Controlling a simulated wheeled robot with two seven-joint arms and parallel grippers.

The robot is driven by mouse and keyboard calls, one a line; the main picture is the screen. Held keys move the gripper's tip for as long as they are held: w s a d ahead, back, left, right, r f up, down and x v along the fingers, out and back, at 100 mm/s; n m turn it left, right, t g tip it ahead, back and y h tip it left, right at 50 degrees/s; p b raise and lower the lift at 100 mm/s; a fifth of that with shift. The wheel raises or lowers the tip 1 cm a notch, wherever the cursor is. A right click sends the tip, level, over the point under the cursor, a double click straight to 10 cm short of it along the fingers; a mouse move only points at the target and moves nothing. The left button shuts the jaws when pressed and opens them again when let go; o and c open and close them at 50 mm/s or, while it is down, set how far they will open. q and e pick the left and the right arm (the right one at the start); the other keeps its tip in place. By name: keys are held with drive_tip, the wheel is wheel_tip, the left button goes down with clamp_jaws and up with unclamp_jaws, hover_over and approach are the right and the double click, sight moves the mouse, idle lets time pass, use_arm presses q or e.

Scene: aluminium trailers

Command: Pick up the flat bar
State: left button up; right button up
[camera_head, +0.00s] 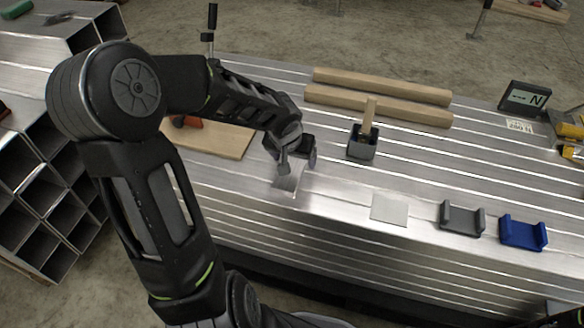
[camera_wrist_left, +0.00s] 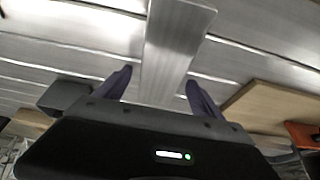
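The flat bar (camera_head: 290,181) is a shiny metal strip, partly hidden under my left gripper (camera_head: 298,158) on the aluminium bed. In the left wrist view, the bar (camera_wrist_left: 175,45) runs from the top edge down between the two dark fingers of my left gripper (camera_wrist_left: 160,88). The fingers are apart, one on each side of the bar, and a narrow gap seems to show beside each. The bar's near end is hidden behind the gripper body. My right gripper does not show in either view.
Right of my left gripper stand a dark holder with a wooden piece (camera_head: 362,146), a pale square plate (camera_head: 389,209), a grey bracket (camera_head: 462,218) and a blue bracket (camera_head: 523,233). Two wooden bars (camera_head: 380,103) lie behind. A wooden board (camera_head: 215,138) lies left, near stacked square tubes (camera_head: 45,205).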

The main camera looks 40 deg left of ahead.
use_arm(q)
clamp_jaws()
idle(0.7)
